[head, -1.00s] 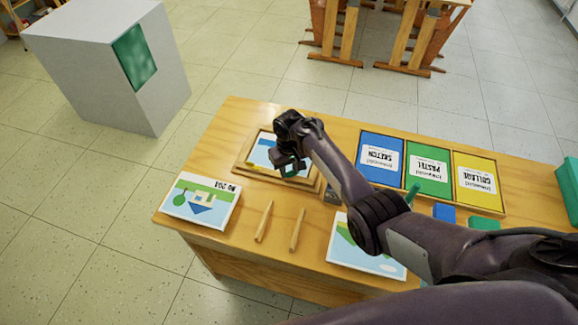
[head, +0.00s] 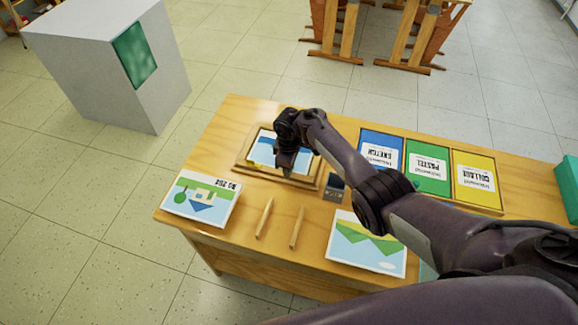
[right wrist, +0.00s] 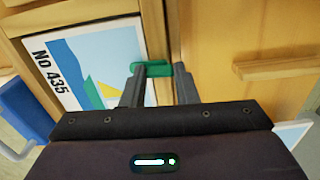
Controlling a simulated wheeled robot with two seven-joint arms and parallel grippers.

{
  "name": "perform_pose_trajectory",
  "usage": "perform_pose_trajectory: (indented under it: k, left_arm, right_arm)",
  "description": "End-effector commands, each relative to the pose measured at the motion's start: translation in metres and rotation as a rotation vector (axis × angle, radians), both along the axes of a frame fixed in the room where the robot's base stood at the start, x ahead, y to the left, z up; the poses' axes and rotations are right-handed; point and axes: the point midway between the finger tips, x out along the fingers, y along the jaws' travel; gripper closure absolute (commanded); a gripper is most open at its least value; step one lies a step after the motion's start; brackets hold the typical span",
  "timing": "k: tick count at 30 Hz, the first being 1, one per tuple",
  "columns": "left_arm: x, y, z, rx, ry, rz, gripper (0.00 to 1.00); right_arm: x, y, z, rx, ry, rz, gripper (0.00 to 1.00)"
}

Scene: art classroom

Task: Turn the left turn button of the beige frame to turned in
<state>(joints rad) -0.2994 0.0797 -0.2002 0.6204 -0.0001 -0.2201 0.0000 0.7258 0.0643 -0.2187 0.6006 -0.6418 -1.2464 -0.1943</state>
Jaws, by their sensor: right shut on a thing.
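The beige frame (head: 238,163) lies on the wooden table with a picture (head: 263,150) inside it; its near bar also shows in the right wrist view (right wrist: 153,32). A green turn button (right wrist: 181,70) sits crosswise over that bar, one end at the picture's edge. My right gripper (right wrist: 158,72) is shut on the green turn button, a fingertip on each side. In the head view my right gripper (head: 286,170) covers the button and part of the frame. My left gripper is not in view.
On the table (head: 241,113) lie a picture marked with a number (head: 201,196), two wooden sticks (head: 264,219), a hill picture (head: 367,243) and a tray with blue, green and yellow cards (head: 427,166). A white plinth (head: 85,60) stands beyond.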

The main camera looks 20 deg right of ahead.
Motion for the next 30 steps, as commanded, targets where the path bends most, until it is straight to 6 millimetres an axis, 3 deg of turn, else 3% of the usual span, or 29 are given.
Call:
perform_pose_trajectory:
  k: [20, 21, 25, 30]
  left_arm:
    - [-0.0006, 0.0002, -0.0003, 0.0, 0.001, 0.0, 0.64]
    - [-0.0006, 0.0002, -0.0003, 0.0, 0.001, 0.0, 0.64]
    - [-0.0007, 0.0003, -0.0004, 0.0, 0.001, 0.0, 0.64]
    - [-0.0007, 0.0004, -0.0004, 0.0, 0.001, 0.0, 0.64]
  right_arm:
    - [0.0007, 0.0007, 0.001, 0.001, -0.002, 0.061, 0.96]
    - [0.0007, 0.0007, 0.0009, 0.001, -0.002, 0.061, 0.69]
    - [0.0005, 0.0006, 0.0007, 0.0, -0.001, 0.06, 0.52]
    - [0.0002, 0.0003, 0.0004, 0.001, -0.001, 0.059, 0.51]
